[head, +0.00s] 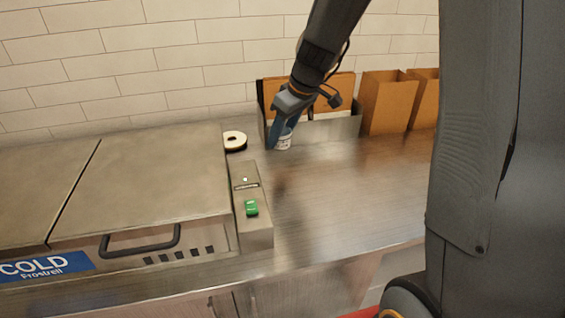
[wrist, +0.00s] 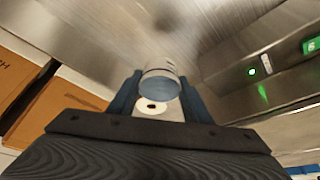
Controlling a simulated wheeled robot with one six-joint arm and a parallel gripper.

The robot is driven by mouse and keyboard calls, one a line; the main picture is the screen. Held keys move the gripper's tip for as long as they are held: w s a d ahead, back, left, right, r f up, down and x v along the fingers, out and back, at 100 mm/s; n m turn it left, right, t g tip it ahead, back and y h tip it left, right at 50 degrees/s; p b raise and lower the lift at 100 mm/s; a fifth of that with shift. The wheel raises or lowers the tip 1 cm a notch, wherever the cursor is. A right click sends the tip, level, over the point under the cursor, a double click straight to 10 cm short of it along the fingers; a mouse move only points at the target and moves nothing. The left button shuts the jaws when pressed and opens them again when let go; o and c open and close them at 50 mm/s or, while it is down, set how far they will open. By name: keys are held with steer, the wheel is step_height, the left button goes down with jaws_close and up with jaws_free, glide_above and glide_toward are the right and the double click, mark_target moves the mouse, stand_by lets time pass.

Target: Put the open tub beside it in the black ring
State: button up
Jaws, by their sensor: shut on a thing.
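A small white tub (head: 284,143) with printed marks is between the blue fingers of my gripper (head: 279,138), low over the steel counter. In the wrist view the tub (wrist: 160,86) shows a bluish-grey round end between both fingers. Whether it touches the counter I cannot tell. A pale round piece with a dark centre and a dark rim (head: 235,139) lies left of my gripper, by the back corner of the cold unit.
The cold unit (head: 140,190) with a handled lid fills the left. Its side panel (head: 255,230) has a green switch. A steel holder (head: 335,129) with brown boards and brown paper bags (head: 387,103) stand behind and right. The counter in front (head: 340,190) is clear.

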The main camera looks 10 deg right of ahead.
steer(key=shift+s+a+r+n, duration=0.1)
steer(key=shift+a+r+n, duration=0.35)
steer(key=shift+r+n, duration=0.05)
steer(key=shift+s+a+f, duration=0.1)
steer(key=shift+a+f, duration=0.15)
steer(key=shift+f, duration=0.05)
step_height(320, 180, down, 4)
steer(key=shift+a+r+p, duration=0.1)
steer(key=shift+p, duration=0.3)
steer(key=shift+f+p, duration=0.3)
steer(key=shift+f, duration=2.15)
steer(key=shift+f+b, duration=0.2)
steer(key=shift+b, duration=0.1)
steer(key=o, duration=1)
steer(key=shift+r, duration=0.1)
steer(key=shift+r, duration=0.1)
